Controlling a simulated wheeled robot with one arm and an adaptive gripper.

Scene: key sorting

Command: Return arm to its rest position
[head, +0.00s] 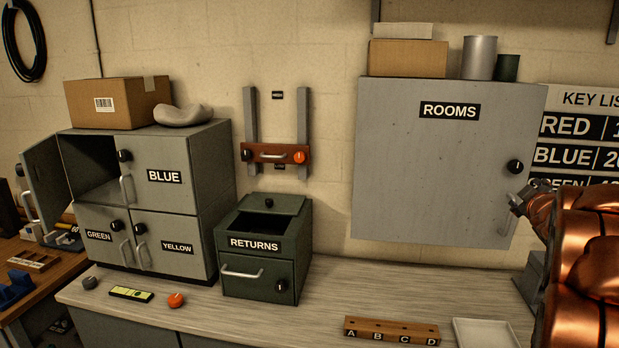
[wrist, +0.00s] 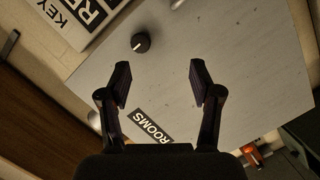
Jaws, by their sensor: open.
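My gripper (head: 522,200) is at the right of the head view, in front of the right edge of the grey ROOMS cabinet (head: 430,175), near its black knob (head: 515,167). In the wrist view my gripper (wrist: 157,78) shows two black fingers spread apart with nothing between them. The cabinet door (wrist: 215,60) and the knob (wrist: 141,42) lie beyond the fingertips. The ROOMS door looks shut. My copper-coloured arm covers the right side of the head view and hides part of the key list.
The bench (head: 330,290) holds a green RETURNS box (head: 262,270), a labelled rack (head: 391,331), a white tray (head: 485,333) and an orange knob (head: 176,300). Grey lockers (head: 210,165) stand left, with one door (head: 46,180) open. A key list board (head: 585,97) hangs right of the cabinet.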

